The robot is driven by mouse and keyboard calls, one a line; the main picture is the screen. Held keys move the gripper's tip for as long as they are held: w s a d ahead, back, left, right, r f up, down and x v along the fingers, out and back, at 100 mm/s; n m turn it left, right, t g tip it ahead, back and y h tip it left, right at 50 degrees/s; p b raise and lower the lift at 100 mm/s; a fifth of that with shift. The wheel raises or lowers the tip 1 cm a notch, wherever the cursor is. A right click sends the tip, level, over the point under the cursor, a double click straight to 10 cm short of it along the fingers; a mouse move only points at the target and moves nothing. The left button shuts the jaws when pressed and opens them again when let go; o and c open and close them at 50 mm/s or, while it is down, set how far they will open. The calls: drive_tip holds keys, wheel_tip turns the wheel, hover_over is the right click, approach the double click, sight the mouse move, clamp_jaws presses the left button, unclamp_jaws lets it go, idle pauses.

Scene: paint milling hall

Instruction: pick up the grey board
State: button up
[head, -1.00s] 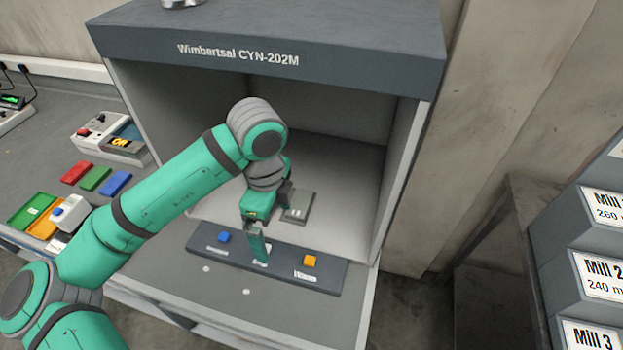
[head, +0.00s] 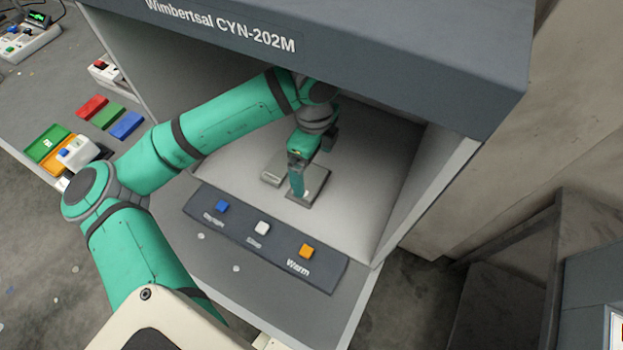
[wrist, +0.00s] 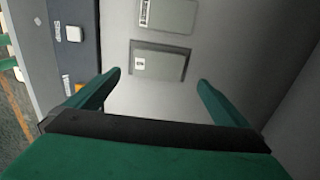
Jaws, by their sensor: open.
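Two flat grey pieces lie on the floor of the open cabinet. One grey board (head: 316,191), with a small pale label, lies at the right on a darker, slightly larger backing. It also shows in the wrist view (wrist: 165,65), between and beyond my fingertips. A second grey plate (head: 271,173) lies close on its left, and is cut by the top edge of the wrist view (wrist: 170,16). My gripper (head: 303,182) is open and empty above the labelled board, fingers pointing down. In the head view a finger hides part of that board. I cannot tell the exact height gap.
A dark strip (head: 240,242) with blue, white and orange buttons lies along the cabinet's front. The cabinet hood (head: 400,60) overhangs my arm, and its right side wall (head: 432,195) stands nearby. Coloured blocks and trays lie on the left bench.

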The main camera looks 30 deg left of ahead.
sight(312, 182)
drive_tip(key=shift+s+f, duration=0.2)
drive_tip(key=shift+f, duration=2.8)
drive_tip(key=shift+s+a, duration=0.1)
drive_tip(key=c, duration=1.3)
drive_tip(key=shift+o, duration=0.2)
drive_tip(key=shift+r, duration=0.15)
